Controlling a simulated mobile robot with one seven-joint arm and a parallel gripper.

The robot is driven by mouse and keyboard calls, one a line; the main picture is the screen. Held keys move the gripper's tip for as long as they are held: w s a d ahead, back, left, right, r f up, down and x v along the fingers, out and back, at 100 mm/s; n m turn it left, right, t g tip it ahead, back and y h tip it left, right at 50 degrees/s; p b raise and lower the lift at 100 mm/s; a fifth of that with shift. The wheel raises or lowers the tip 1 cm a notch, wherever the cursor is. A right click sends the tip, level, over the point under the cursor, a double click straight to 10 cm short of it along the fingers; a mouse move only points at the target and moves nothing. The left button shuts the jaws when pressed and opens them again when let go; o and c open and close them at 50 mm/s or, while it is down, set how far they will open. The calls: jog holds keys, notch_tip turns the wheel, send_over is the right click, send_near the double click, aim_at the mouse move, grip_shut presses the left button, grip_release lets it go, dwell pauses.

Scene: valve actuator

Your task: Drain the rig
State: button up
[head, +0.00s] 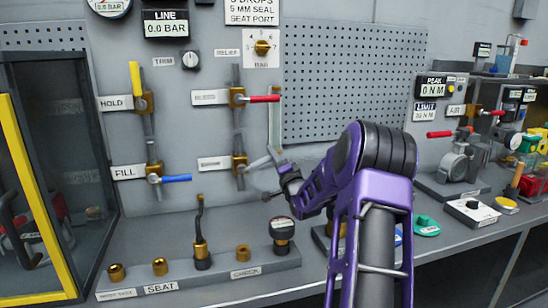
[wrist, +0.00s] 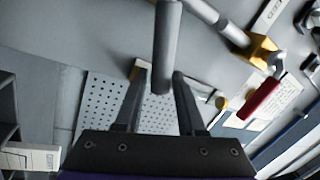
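A brass valve (head: 240,163) with a grey lever (head: 258,163) sits low on the middle pipe in the head view; its label is too small to read. The lever sticks out to the right, tilted slightly up. My gripper (head: 271,174) is at the lever's free end. In the wrist view the grey lever (wrist: 167,45) comes down from the top, and its end lies between the two fingers of my gripper (wrist: 158,80), with a gap on each side. The fingers are open. The line display (head: 166,24) reads 0.0 BAR.
A red lever (head: 264,98) lies level above, and also shows in the wrist view (wrist: 260,98). A blue lever (head: 176,178) at FILL is level; a yellow lever (head: 135,78) at HOLD stands upright. Brass fittings stand on the seat rack (head: 205,277). A yellow-framed cabinet (head: 28,190) is left.

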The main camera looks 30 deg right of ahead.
jog(key=shift+o, duration=1.1)
notch_tip(320, 180, up, 10)
jog(key=shift+p, duration=0.6)
